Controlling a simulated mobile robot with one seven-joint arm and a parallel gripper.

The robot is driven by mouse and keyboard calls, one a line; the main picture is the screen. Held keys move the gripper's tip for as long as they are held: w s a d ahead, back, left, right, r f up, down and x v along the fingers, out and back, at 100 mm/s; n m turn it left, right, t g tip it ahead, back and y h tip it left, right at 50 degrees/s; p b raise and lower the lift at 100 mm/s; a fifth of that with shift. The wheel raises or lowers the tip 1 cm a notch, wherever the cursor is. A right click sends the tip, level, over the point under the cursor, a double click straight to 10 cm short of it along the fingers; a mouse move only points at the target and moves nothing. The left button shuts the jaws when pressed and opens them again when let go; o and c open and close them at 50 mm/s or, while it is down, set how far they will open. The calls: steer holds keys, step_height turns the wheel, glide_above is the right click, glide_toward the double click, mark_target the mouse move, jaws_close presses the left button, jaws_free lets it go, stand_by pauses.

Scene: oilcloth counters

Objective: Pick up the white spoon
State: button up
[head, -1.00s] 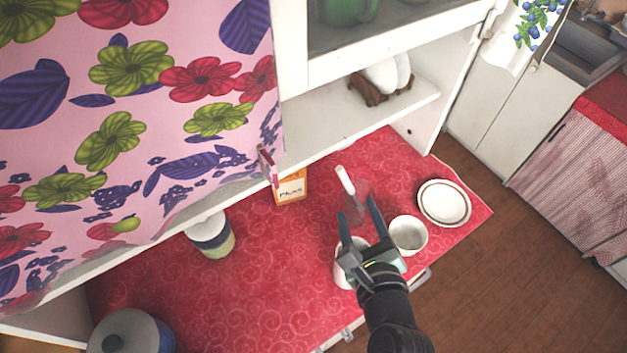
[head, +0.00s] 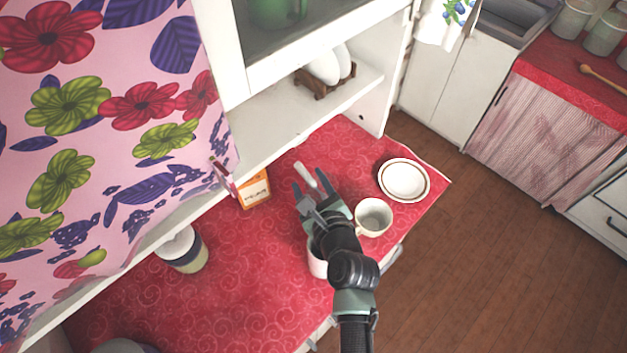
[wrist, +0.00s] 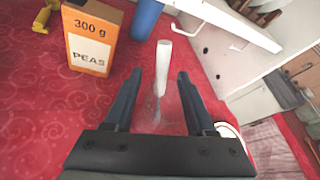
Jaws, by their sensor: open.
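A slim white handle (head: 305,174) shows just past my gripper (head: 310,181) over the red counter. In the wrist view the white handle (wrist: 163,64) lies in line with the gap between my fingers (wrist: 160,74). Its lower end runs into a see-through, blurred part between the fingers. I cannot tell for sure that this is the white spoon; no bowl of a spoon shows clearly. My gripper is open, with nothing visibly clasped. Whether the fingers touch the handle cannot be told.
An orange peas box (head: 254,190) stands to the left. A white cup (head: 374,217) and a plate (head: 404,180) are to the right; another white vessel (head: 317,262) is partly hidden by my arm. A jar (head: 183,250) stands further left. A shelf (head: 330,98) overhangs behind.

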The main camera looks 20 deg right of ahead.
mark_target(307, 178)
steer(key=shift+x, duration=1.55)
steer(key=shift+r, duration=0.1)
jaws_close()
